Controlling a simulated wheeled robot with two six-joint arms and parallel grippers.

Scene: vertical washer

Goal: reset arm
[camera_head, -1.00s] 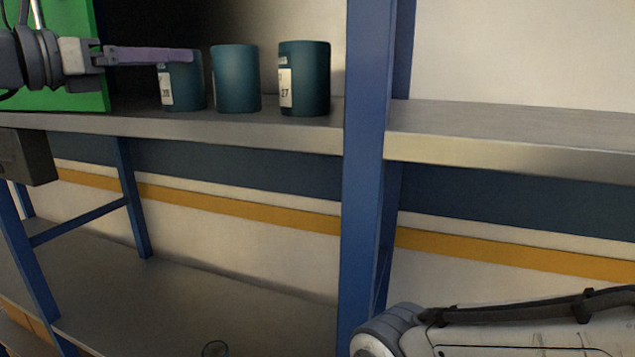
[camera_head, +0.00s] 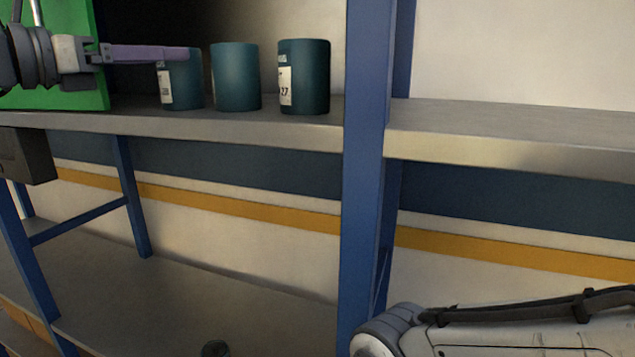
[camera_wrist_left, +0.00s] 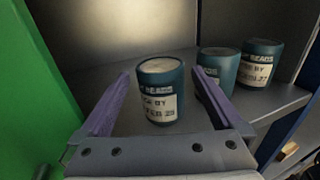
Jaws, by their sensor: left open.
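My left gripper (camera_head: 188,53) reaches in from the left above a shelf, with purple fingers. In the left wrist view its two fingers (camera_wrist_left: 163,76) are spread apart, with a labelled teal can (camera_wrist_left: 160,92) standing upright between their lines; gaps show on both sides. In the head view this can (camera_head: 180,88) is partly hidden behind the purple finger. My right gripper is out of view; only part of my right arm (camera_head: 500,325) shows at the lower right.
Two more teal cans, a middle one (camera_head: 236,78) and a right one (camera_head: 304,78), stand on the shelf (camera_head: 250,124). A green panel (camera_head: 60,92) is close on the left. A blue post (camera_head: 364,180) divides the shelves. The right shelf (camera_head: 520,125) looks bare.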

